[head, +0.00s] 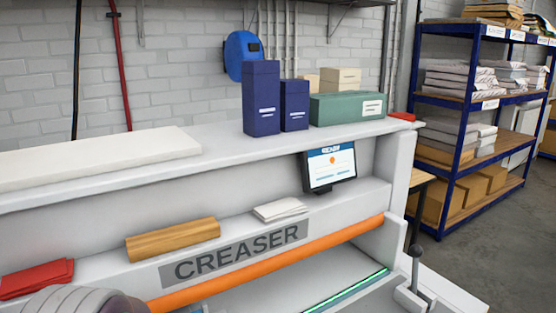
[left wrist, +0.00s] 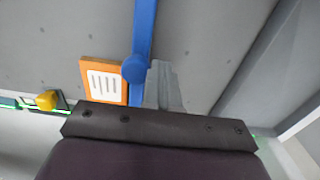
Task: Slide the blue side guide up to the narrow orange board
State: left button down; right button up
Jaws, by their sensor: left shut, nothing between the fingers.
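In the left wrist view the blue side guide (left wrist: 143,35) is a long blue bar with a round blue knob (left wrist: 134,68). The narrow orange board (left wrist: 88,68), with a white barred label on it, lies just left of the guide. I cannot tell whether they touch, as the knob covers part of the space between. My left gripper (left wrist: 164,85) is shut and empty, its grey fingers close to the right side of the guide. Contact there is unclear. The lower ends of guide and board are hidden behind my gripper's dark body. My right gripper is not in view.
The creaser (head: 240,252) has a long orange bar (head: 270,262) along its front and a black-knobbed lever (head: 415,265) at right. A yellow knob (left wrist: 46,100) is left of the board. Grey bed is bare above and right of my fingers. Blue boxes (head: 262,100) stand on top.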

pick_arm(q)
jog(key=shift+w+d, duration=0.1)
jog(key=shift+s+a, duration=0.55)
jog(key=shift+a, duration=0.3)
notch_tip(320, 180, up, 7)
jog(key=p, duration=0.7)
jog(key=s+d+r+m+t+b, duration=0.1)
jog(key=s+r+m+b, duration=0.1)
jog(key=s+r+m, duration=0.2)
notch_tip(320, 180, up, 3)
jog(key=m, duration=0.2)
jog(key=shift+s+d+f+m, duration=0.2)
jog(key=shift+s+d+m, duration=0.1)
jog(key=shift+d, duration=0.05)
